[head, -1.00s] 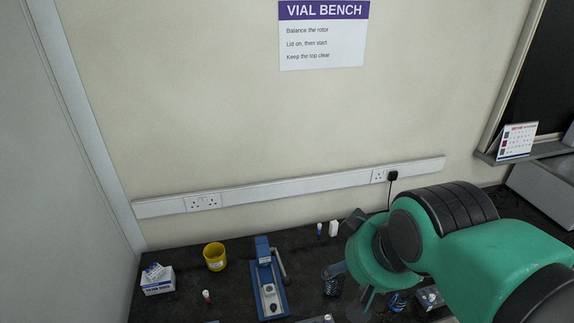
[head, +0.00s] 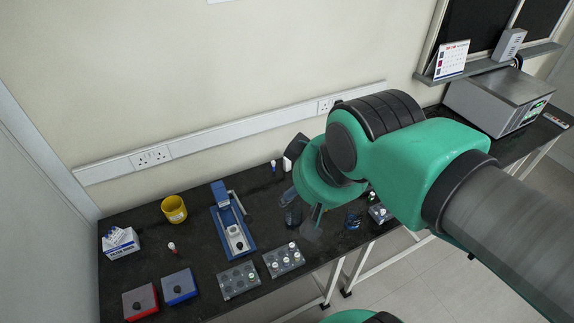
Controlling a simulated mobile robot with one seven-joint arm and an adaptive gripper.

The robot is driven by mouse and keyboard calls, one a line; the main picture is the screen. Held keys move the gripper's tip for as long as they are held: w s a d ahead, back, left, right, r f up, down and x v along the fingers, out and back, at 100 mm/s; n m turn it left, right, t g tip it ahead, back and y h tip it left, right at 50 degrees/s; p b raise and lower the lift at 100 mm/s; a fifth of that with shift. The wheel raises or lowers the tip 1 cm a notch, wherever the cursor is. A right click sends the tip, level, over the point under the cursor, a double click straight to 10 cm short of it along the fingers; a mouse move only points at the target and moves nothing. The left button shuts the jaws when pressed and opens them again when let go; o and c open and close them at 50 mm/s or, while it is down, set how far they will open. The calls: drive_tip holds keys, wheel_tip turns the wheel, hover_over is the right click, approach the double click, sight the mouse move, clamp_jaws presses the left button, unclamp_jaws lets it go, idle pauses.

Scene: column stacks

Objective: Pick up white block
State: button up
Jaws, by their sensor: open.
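The white block (head: 287,164) is small and stands upright at the back of the dark bench, near the wall. My green arm partly crowds it on its right side. My gripper (head: 302,208) hangs over the bench to the right of and nearer than the block, with its fingers pointing down and spread apart. The gripper is open and nothing shows between its fingers. It appears apart from the block; its height above the bench is hard to tell.
A blue press-like device (head: 230,222), a yellow cup (head: 174,209) and clear vial racks (head: 239,281) occupy the bench.

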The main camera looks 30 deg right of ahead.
drive_tip(key=shift+w+r, duration=0.1)
drive_tip(key=n+g+p, duration=0.2)
drive_tip(key=g+p, duration=0.1)
drive_tip(key=g, duration=0.3)
hover_over(287, 163)
drive_tip(key=w, duration=0.2)
wheel_tip(287, 163, down, 31)
drive_tip(key=shift+s+d+r, duration=0.15)
drive_tip(key=shift+d, duration=0.3)
drive_tip(key=shift+f+b, duration=0.6)
drive_tip(key=shift+f, duration=3.7)
